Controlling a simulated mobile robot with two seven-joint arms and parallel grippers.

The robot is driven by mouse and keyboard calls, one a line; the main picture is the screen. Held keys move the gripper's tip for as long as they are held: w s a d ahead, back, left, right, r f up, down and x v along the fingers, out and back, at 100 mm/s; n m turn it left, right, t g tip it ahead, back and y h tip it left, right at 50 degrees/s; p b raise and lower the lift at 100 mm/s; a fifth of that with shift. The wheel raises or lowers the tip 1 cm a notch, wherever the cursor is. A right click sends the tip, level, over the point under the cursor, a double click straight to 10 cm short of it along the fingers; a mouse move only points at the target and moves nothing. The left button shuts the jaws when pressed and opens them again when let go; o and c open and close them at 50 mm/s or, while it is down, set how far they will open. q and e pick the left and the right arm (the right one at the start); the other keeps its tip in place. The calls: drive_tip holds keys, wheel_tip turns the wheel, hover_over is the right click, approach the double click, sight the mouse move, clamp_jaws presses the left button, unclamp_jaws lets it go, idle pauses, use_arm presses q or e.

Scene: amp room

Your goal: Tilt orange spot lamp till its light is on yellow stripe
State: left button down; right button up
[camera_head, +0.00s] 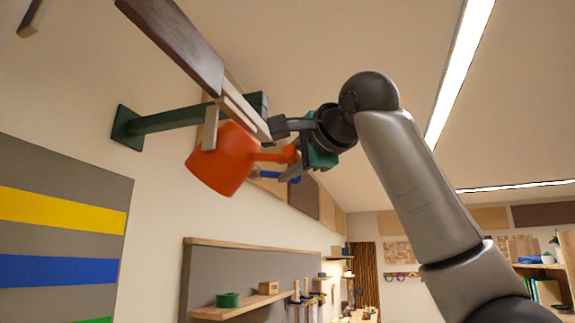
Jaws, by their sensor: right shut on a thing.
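The orange spot lamp (222,161) hangs in a pale fork from a green bracket arm (172,121) on the left wall. Its wide end points down and left. An orange handle (272,156) sticks out to its right. My right gripper (288,150) comes from the right and is shut on the end of this handle; its fingers partly hide the tip. The yellow stripe (62,211) runs across a grey panel on the left wall, below and left of the lamp. I cannot make out a light patch on the visible panel. My left gripper is not in view.
A blue stripe (58,270) lies below the yellow one, with a green edge under it. A dark brown wooden piece (178,42) hangs above the lamp. A wall shelf (240,306) holds a green roll (228,300). Open air lies below the lamp.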

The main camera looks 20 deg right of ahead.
clamp_jaws()
idle(0.8)
drive_tip(key=shift+f, duration=0.1)
wheel_tip(320, 180, down, 6)
drive_tip(key=w+a+m+t+b, duration=0.2)
drive_tip(key=m+t+b, duration=0.2)
drive_tip(key=b, duration=0.7)
drive_tip(key=shift+a+m, duration=0.3)
drive_tip(key=shift+a, duration=0.15)
